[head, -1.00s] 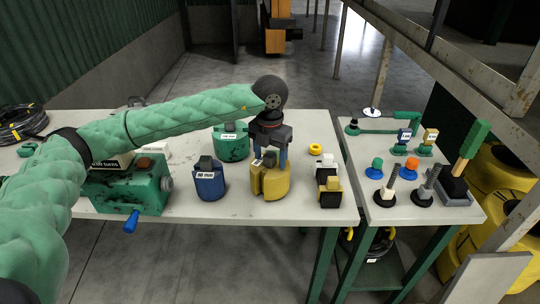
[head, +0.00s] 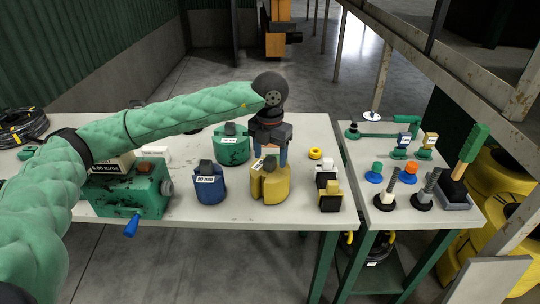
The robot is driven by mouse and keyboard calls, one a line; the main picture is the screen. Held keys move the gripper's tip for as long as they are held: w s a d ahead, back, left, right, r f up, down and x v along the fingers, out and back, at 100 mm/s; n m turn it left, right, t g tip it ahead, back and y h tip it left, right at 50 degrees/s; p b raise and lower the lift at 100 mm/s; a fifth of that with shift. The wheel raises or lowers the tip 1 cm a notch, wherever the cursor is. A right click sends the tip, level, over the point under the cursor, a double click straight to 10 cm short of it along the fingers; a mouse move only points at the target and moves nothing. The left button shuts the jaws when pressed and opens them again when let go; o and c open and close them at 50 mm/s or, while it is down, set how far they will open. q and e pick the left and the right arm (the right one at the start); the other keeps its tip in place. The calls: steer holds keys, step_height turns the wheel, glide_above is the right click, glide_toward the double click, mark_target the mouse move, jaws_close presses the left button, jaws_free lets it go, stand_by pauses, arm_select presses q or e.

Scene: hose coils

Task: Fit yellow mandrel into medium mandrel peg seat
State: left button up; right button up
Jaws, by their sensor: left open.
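The yellow mandrel (head: 270,188) stands upright on the table, with a dark block and a white label on its top. The blue mandrel (head: 210,188) stands to the left, and the green mandrel (head: 231,150) stands behind. A green machine (head: 125,196) with a turns display and blue handle stands at the left. I cannot make out the medium mandrel peg seat. My right gripper is not in view.
A yellow ring (head: 315,154) and black, white and yellow blocks (head: 328,190) sit right of the yellow mandrel. A second table (head: 400,219) at the right holds several small fittings and tools. A black hose coil (head: 22,127) lies at the far left. The front table strip is mostly clear.

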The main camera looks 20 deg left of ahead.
arm_select(q)
steer(key=shift+r, duration=1.3)
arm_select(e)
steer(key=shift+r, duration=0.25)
arm_select(q)
steer(key=shift+r, duration=0.55)
step_height(320, 180, up, 2)
steer(key=shift+w+b, duration=0.1)
steer(key=shift+b, duration=0.3)
steer(key=shift+r+b, duration=0.45)
steer(key=shift+r, duration=1.9)
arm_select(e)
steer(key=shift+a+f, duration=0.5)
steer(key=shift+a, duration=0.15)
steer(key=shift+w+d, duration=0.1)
arm_select(q)
steer(key=shift+f, duration=0.15)
